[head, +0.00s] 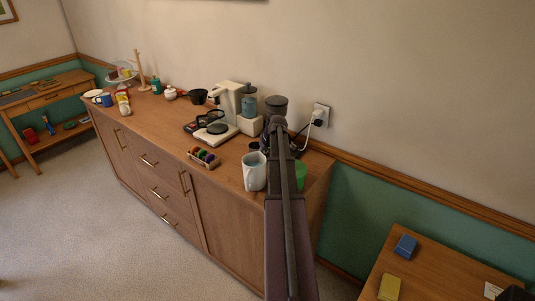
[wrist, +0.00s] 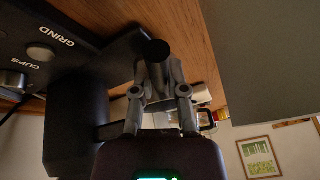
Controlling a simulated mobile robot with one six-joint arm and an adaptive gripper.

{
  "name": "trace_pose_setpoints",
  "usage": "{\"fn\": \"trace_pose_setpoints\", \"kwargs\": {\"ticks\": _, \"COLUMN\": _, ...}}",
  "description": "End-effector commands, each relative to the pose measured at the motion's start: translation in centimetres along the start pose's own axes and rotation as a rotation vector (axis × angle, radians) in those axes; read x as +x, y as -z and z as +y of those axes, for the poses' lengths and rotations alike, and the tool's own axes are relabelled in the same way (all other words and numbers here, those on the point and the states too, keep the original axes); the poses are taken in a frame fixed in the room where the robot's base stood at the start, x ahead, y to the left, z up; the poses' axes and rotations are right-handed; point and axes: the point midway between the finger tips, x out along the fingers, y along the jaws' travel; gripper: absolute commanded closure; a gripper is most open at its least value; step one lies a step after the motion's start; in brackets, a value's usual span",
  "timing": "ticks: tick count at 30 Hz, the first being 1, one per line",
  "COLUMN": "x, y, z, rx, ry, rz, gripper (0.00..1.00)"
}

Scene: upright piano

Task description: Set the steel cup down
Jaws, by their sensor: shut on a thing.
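My gripper (wrist: 155,68) is shut, its two fingers converging on a small dark grey round thing, which I take to be the steel cup (wrist: 155,49). Only its rounded end shows beyond the fingertips, in shadow. The wooden sideboard top (wrist: 190,35) is behind it in the wrist view; I cannot tell whether the cup touches it. In the head view my gripper (head: 277,124) is over the right end of the sideboard (head: 160,113), and my arm hides what it holds.
A grinder (head: 276,105) stands close to my gripper; its dark body (wrist: 75,125) fills the wrist view's left. A white pitcher (head: 254,172) and a green item (head: 300,170) flank my arm. A coffee maker (head: 226,112) and coloured balls in a rack (head: 204,157) are left.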

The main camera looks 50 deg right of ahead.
Motion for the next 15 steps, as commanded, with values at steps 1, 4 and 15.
{"fn": "trace_pose_setpoints", "kwargs": {"ticks": 1, "x": 0.0, "y": 0.0, "z": 0.0, "rx": 0.0, "ry": 0.0, "rz": 0.0, "gripper": 1.0}}
{"fn": "trace_pose_setpoints", "kwargs": {"ticks": 4, "x": 0.0, "y": 0.1, "z": 0.2, "rx": 0.0, "ry": 0.0, "rz": 0.0, "gripper": 1.0}}
{"fn": "trace_pose_setpoints", "kwargs": {"ticks": 15, "x": 0.3, "y": 1.8, "z": 4.0, "rx": 0.001, "ry": 0.0, "rz": 0.0, "gripper": 1.0}}
